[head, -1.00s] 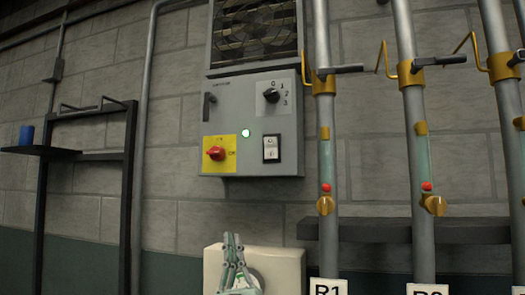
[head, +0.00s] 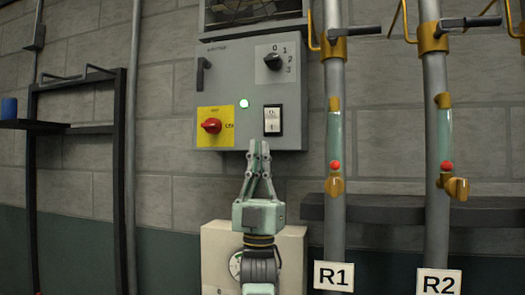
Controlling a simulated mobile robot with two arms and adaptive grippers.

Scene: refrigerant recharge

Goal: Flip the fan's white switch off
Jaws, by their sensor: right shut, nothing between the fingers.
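The white switch (head: 272,121) sits in a black frame at the lower right of the grey control box (head: 225,80) on the wall. My right gripper (head: 260,147) is shut and empty, pointing up, with its fingertips at the height of the box's lower edge, below and slightly left of the switch. I cannot tell how far its tips are from the box face. The fan (head: 240,8) is above the box, partly cut off by the top of the head view. My left gripper is not in view.
Beside the switch are a red rotary knob (head: 211,125) on a yellow plate, a lit green lamp (head: 244,103) and a black selector knob (head: 273,62). Pipes with gauges, labelled R1 (head: 333,276) and R2 (head: 438,283), stand at the right. A beige box (head: 215,250) is behind my gripper.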

